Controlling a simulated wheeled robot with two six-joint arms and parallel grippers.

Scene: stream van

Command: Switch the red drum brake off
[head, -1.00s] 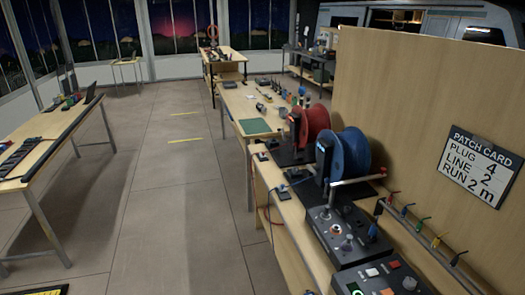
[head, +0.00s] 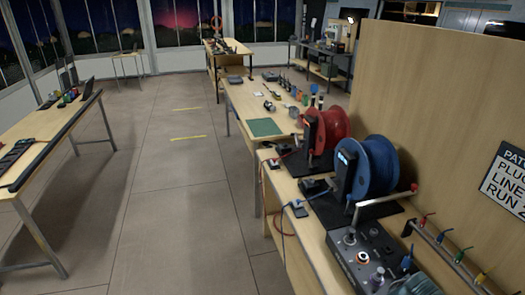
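The red drum (head: 335,126) stands on a black base on the bench at the right, with a dark upright post (head: 310,134) at its left side. A small black box (head: 272,163) with a red lead sits at the bench's front edge beside it. I cannot tell which part is the brake switch or how it is set. The blue drum (head: 377,167) stands nearer, with its own dark post (head: 346,172) and a small black box (head: 300,209) on a blue lead. Neither of my grippers shows.
A control panel with knobs (head: 362,257) lies at the near end of the bench. A wooden partition (head: 440,110) with a patch card (head: 507,182) stands behind it. A green mat (head: 265,127) lies on the farther bench. The floor aisle (head: 175,200) at left is clear.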

